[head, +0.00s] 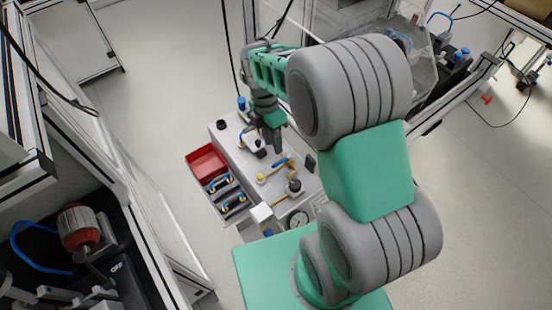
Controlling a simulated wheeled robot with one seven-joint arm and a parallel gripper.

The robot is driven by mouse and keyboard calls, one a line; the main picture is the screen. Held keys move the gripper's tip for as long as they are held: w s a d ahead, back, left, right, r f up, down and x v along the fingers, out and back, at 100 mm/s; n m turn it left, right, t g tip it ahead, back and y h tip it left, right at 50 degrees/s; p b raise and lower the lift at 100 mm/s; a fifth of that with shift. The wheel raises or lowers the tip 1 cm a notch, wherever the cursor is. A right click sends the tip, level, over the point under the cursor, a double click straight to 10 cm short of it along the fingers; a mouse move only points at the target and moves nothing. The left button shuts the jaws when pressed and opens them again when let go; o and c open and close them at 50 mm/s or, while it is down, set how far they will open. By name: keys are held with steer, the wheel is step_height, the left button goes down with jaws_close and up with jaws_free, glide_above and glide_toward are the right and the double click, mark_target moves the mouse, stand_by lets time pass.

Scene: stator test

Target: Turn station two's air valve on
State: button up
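I cannot make out station two's air valve for certain. At the right, a workstation (455,75) holds dark fixtures with blue knobs (462,53); a small red part (487,100) shows beside its frame. No station number is readable. My gripper (277,143) points down over the grey deck in the middle, well apart from both workstations. Its fingers are small and dark here, and I cannot tell whether they are open or hold anything. My arm hides part of the right workstation.
At the left, another workstation holds a red-and-grey motor (80,228) and a blue hose (30,250). Pale floor (165,90) is clear between.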

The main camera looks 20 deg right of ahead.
mark_target(277, 163)
steer(key=f, duration=0.2)
steer(key=s+f, duration=0.1)
steer(key=f, duration=0.4)
steer(key=shift+s+d+f+p, duration=0.15)
steer(key=shift+s+d+p, duration=0.1)
steer(key=shift+p, duration=0.05)
steer(key=shift+c, duration=0.2)
jaws_close()
